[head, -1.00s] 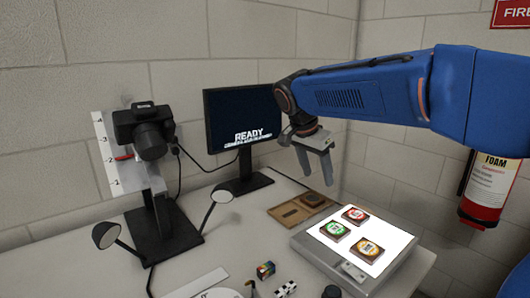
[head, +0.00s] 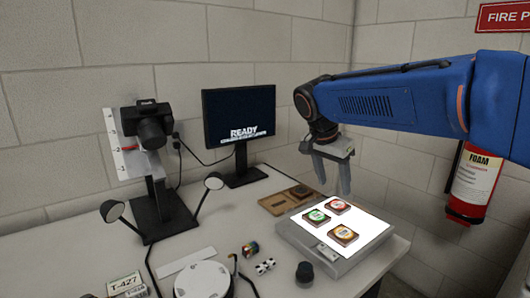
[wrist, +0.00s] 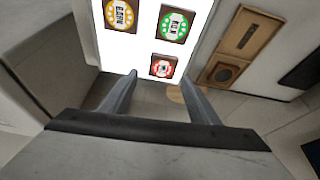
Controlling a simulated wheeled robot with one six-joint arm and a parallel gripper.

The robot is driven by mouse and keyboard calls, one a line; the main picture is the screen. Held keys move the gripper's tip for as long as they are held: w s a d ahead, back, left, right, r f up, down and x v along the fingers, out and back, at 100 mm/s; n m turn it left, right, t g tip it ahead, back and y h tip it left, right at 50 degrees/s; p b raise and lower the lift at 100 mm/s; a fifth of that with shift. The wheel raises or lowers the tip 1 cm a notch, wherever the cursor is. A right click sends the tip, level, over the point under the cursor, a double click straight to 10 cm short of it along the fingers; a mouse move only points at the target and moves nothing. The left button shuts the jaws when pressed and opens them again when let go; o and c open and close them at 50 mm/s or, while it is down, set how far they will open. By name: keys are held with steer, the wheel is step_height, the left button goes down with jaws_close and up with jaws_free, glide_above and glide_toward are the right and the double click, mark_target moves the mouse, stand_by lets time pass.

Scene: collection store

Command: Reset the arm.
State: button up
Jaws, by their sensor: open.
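My gripper (head: 334,178) is open and empty, hanging above the back of the lit panel in the head view. Its two fingers also show in the wrist view (wrist: 158,84), apart with nothing between them. My blue arm reaches in from the right. The glowing light panel (head: 372,222) carries a green-labelled block (head: 316,217), a red-labelled block (head: 337,206) and an orange-labelled block (head: 343,235). In the wrist view the red-labelled block (wrist: 162,66) lies just beyond the fingertips.
A wooden tray (head: 272,204) holding a dark block sits behind the panel. A monitor (head: 239,118) reads READY. A camera on a stand (head: 152,132), two small lamps, a round white dish (head: 203,281) and a black knob (head: 304,272) occupy the table. A fire extinguisher (head: 470,185) hangs at right.

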steer(key=s+d+n, duration=0.1)
steer(key=s, duration=0.1)
steer(key=s+d+f, duration=0.1)
steer(key=s+d, duration=0.1)
steer(key=s, duration=0.1)
steer(key=s+d+f+n+y, duration=0.1)
steer(key=s+d, duration=0.1)
steer(key=s, duration=0.1)
steer(key=shift+s+n, duration=0.1)
steer(key=shift+n, duration=0.2)
steer(key=s+d+f+n+t+y, duration=0.1)
steer(key=s+d+f+n, duration=0.1)
steer(key=s+f, duration=0.4)
steer(key=s+d+f+n+t+y, duration=0.1)
steer(key=s+d+f+n, duration=0.2)
steer(key=s, duration=1.1)
step_height(320, 180, down, 4)
steer(key=shift+f+n, duration=0.1)
steer(key=shift+n, duration=1.1)
